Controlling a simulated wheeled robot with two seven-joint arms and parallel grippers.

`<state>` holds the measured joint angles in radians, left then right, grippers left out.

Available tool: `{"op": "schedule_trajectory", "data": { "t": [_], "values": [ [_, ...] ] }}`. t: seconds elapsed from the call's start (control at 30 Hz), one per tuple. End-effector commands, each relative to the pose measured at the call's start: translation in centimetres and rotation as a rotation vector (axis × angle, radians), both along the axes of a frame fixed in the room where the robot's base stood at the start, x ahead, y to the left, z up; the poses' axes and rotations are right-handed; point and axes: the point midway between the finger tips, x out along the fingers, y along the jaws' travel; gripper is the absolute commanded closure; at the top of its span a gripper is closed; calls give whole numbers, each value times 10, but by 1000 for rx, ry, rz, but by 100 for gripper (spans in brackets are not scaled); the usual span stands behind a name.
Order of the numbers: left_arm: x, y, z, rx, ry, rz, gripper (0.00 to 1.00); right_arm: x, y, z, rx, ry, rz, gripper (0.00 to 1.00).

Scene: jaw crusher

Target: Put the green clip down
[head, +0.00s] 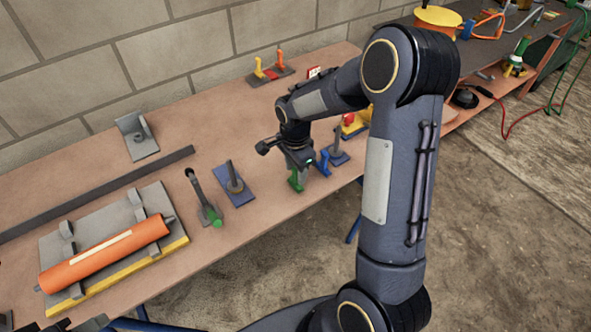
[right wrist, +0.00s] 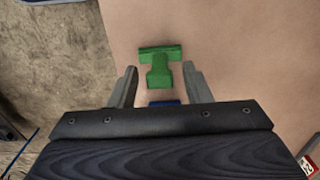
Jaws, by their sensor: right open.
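The green clip (head: 296,180) is on the wooden bench near its front edge, partly hidden by my right gripper in the head view. In the right wrist view the green clip (right wrist: 161,72) shows its wide bar beyond the fingertips and its narrower body between the fingers. My right gripper (right wrist: 160,78) is open, with a visible gap on each side of the clip. In the head view the right gripper (head: 302,172) points down over the bench.
A blue clip (head: 322,163) stands close to the right gripper. Blue bases with posts (head: 235,184) and (head: 338,152) are on either side. The bench's front edge is close.

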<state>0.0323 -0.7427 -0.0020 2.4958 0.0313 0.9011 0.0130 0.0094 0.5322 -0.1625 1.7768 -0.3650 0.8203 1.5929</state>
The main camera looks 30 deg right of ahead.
Motion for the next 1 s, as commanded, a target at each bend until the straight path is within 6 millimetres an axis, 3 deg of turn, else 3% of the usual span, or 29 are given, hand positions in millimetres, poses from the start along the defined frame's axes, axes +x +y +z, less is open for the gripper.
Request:
{"op": "schedule_trajectory", "data": {
  "t": [0.4, 0.67, 0.77, 0.83, 1.0],
  "values": [
    [0, 0, 2, 0, 1, 0, 64, 1, 0, 87, 0, -6, 0, 56],
    [0, 0, 3, 0, 1, 0, 64, -2, 0, 114, 6, -8, 12, 56],
    [0, 0, 3, 0, 1, 0, 64, -18, 1, 128, 39, -39, 87, 56],
    [0, 0, 3, 0, 1, 0, 64, -38, 4, 141, 76, -86, 194, 56],
    [0, 0, 3, 0, 1, 0, 64, -111, 23, 170, 138, -281, 581, 56]
  ]
}}
